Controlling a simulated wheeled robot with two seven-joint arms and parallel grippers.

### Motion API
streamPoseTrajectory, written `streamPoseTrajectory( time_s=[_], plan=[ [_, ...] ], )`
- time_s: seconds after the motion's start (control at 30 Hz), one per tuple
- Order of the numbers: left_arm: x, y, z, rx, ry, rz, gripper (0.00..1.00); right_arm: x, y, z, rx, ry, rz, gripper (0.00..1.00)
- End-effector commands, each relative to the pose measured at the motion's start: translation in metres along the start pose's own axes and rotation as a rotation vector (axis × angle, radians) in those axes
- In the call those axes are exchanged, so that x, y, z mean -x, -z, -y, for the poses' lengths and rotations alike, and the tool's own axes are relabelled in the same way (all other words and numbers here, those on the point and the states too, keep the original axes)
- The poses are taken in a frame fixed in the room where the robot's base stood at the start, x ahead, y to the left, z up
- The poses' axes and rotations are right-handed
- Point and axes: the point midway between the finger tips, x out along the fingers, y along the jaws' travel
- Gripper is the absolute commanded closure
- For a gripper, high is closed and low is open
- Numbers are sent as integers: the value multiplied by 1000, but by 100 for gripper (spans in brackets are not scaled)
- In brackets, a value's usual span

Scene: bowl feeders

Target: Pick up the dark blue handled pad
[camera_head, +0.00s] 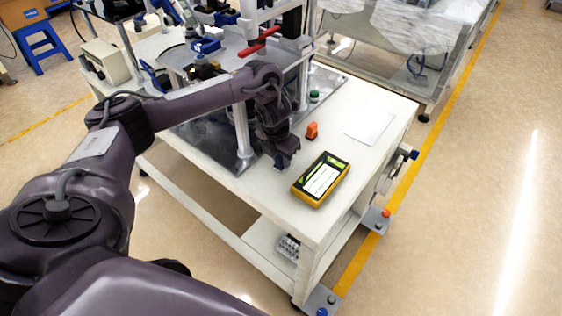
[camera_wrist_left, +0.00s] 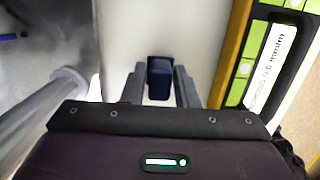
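The dark blue handled pad (camera_wrist_left: 160,76) shows in the left wrist view as a small upright block between the two grey fingers of my left gripper (camera_wrist_left: 160,88). The fingers stand apart, one on each side and close to it. I cannot tell whether they touch it. In the head view my left gripper (camera_head: 281,158) points down over the front part of the white table (camera_head: 257,200). The pad is mostly hidden there by the gripper. My right gripper is in neither view.
A yellow handheld device (camera_head: 320,180) lies just right of the gripper, with an orange item (camera_head: 312,130) and a white sheet (camera_head: 369,126) behind it. A metal post (camera_head: 243,135) stands close on the left. The table's front edge is near.

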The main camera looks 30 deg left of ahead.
Motion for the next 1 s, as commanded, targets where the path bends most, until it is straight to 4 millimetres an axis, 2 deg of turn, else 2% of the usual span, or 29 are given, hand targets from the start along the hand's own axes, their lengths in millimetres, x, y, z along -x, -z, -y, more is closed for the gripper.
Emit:
streamPoseTrajectory(
  time_s=[0.07,0.33,0.53,0.57,0.8,1.0],
  plan=[
    [0,0,0,0,0,1,100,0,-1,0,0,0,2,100],
    [3,-1,0,0,0,2,100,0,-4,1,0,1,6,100],
    [23,-5,0,0,1,5,100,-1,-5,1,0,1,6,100],
    [28,-6,0,-1,0,6,100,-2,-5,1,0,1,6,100],
    [103,-18,-2,0,-4,9,100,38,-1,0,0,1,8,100],
    [153,-24,-1,-1,-3,6,100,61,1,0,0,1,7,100]
  ],
)
